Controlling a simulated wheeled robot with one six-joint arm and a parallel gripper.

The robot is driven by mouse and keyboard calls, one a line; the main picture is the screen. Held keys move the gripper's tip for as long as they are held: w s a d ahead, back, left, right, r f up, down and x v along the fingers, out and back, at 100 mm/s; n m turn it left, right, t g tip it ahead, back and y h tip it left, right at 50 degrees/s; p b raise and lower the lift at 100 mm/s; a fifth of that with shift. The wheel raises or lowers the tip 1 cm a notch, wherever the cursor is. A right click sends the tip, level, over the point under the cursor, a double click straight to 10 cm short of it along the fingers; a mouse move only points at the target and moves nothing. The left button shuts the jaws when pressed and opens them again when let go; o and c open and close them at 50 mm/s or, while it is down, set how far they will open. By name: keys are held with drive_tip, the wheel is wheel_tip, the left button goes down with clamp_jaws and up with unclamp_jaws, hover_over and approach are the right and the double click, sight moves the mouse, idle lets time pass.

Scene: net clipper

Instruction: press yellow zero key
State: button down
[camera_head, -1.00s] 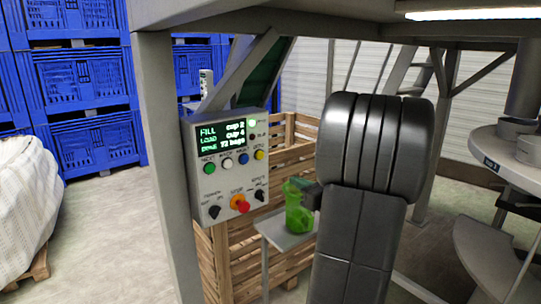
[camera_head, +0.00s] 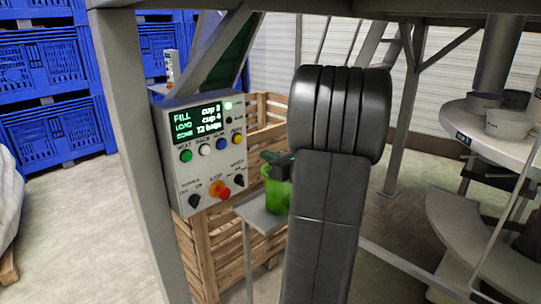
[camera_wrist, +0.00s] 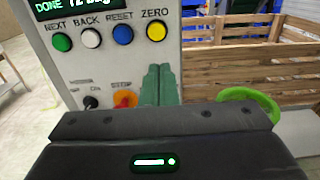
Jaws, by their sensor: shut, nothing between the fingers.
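The grey control panel (camera_head: 199,181) hangs on a post, and its face fills the left of the wrist view (camera_wrist: 60,75). The yellow key (camera_head: 237,139) is the rightmost of a row of round keys. In the wrist view, the yellow key (camera_wrist: 156,31) sits under the label ZERO. My gripper (camera_head: 268,156) is to the right of the panel and a little below the yellow key. Its green fingers are shut and empty in the wrist view (camera_wrist: 159,68), with their tips just below the yellow key in the picture. I cannot tell the remaining gap to the panel.
The blue key (camera_wrist: 123,34) is just left of the yellow one. A red stop knob (camera_head: 223,194) and black switches are lower on the panel. A green container (camera_head: 276,190) stands on a small shelf (camera_head: 262,219). A wooden crate (camera_head: 220,240) is behind.

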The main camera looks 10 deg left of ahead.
sight(240, 143)
drive_tip(key=p+x, duration=0.2)
drive_tip(key=x, duration=0.8)
drive_tip(key=shift+p, duration=0.4)
drive_tip(key=shift+w+a, duration=0.1)
drive_tip(key=shift+w, duration=0.05)
